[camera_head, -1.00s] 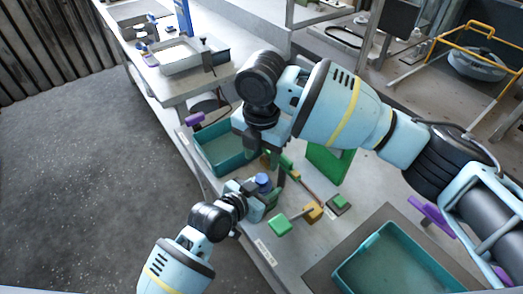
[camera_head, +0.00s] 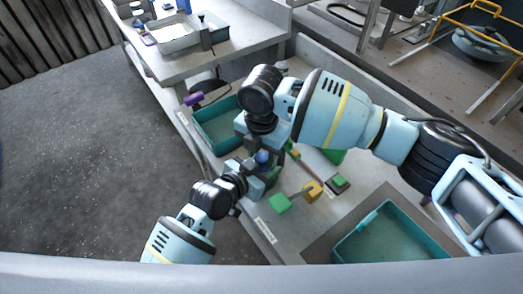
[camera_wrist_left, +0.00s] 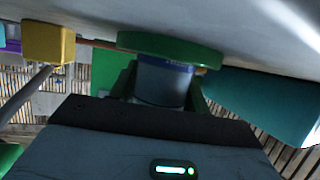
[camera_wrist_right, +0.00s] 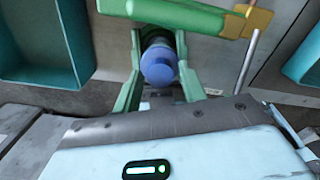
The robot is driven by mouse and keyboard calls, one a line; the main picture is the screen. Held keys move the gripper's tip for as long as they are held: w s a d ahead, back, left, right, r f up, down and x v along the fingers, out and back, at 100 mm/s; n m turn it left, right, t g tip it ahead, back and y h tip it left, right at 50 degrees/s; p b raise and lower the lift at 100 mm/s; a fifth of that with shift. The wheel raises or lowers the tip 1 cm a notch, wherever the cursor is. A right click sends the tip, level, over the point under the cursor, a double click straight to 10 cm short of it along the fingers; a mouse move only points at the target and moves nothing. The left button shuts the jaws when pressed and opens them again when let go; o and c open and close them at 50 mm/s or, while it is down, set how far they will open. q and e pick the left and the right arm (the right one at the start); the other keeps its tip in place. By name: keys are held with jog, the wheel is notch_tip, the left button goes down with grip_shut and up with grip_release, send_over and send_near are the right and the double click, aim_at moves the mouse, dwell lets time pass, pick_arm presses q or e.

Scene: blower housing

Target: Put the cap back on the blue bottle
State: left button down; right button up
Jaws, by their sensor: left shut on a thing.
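My left gripper (camera_head: 259,174) is shut on the blue bottle (camera_wrist_left: 163,82), with one green finger on each side of it. Most of the bottle is hidden in the head view. My right gripper (camera_head: 262,146) points down directly over the bottle. In the right wrist view, a rounded blue cap (camera_wrist_right: 158,68) lies between the green fingers of my right gripper (camera_wrist_right: 158,45), in line with the bottle. I cannot tell whether the fingers touch the cap or whether it is seated.
A teal bin (camera_head: 207,143) stands left of the grippers and another teal bin (camera_head: 338,252) at the lower right.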

jog(key=c, duration=0.8)
jog(key=m, duration=0.2)
jog(key=shift+a+m, duration=0.1)
jog(key=shift+m, duration=0.3)
jog(key=m, duration=0.3)
jog(key=shift+m, duration=0.4)
jog(key=o, duration=1.1)
jog(key=shift+r, duration=2.3)
